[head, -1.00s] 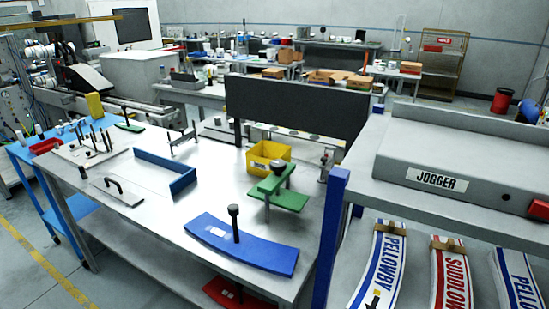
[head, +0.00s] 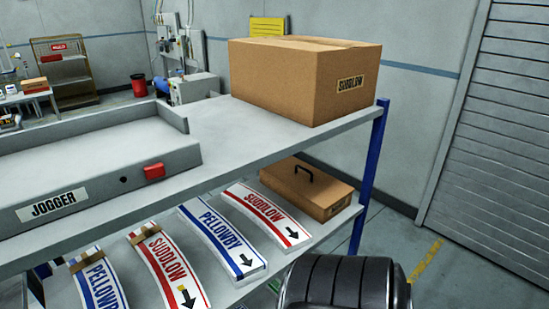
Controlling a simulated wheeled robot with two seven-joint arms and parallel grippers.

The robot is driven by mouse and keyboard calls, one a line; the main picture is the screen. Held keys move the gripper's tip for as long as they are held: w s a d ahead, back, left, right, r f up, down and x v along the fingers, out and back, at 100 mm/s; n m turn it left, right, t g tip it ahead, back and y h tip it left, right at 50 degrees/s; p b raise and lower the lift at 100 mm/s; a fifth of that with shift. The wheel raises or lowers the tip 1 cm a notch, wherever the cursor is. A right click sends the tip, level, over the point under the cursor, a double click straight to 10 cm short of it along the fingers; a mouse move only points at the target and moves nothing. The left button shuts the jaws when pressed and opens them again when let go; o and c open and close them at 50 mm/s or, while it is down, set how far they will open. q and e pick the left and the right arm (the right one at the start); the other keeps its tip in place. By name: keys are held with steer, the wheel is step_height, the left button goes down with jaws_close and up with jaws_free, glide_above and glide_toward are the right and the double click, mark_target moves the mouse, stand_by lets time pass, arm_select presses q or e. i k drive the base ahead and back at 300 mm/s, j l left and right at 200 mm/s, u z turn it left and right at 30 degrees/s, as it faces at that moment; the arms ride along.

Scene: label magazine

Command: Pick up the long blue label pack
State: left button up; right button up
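Curved white label packs lie on the lower shelf under the jogger. One blue PELLOWBY pack (head: 222,238) lies between two red SUDLOW packs and has a black arrow at its near end. Another blue PELLOWBY pack (head: 98,284) lies at the far left with a brown band across its upper part; the bottom of the picture cuts it off. I cannot tell which blue pack is longer. One red SUDLOW pack (head: 165,268) has a brown band, and the other red pack (head: 268,215) shows no band. Neither of my grippers is in view.
The grey jogger (head: 100,172) and a large cardboard box (head: 295,82) stand on the upper shelf (head: 235,135), above the packs. A brown box with a black handle (head: 305,192) is at the lower shelf's right end. A blue post (head: 368,180) marks the rack's right corner.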

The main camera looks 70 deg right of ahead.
mark_target(244, 265)
steer(key=z, duration=1.7)
steer(key=l, duration=0.25)
